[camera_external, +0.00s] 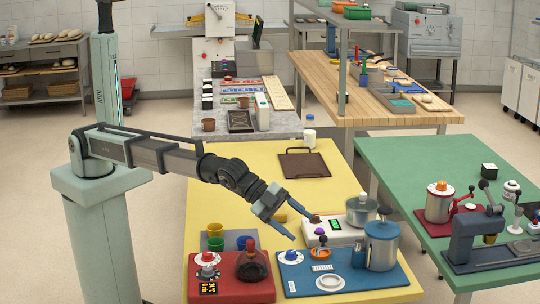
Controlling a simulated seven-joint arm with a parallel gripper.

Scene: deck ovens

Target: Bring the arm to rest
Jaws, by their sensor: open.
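My gripper (291,226) is open, with its two blue-grey fingers spread, and nothing shows between them. My arm reaches out from the left, bent downward at the wrist. From this view I cannot tell the exact height of the fingertips over the table.
A red base (229,290) with a dark flask (252,264) stands below left. A blue mat (300,285) holds a lidded blue-grey pot (382,247). A brown tray (304,164) lies farther back. A green table (400,160) with machines stands right. The yellow table's left middle is clear.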

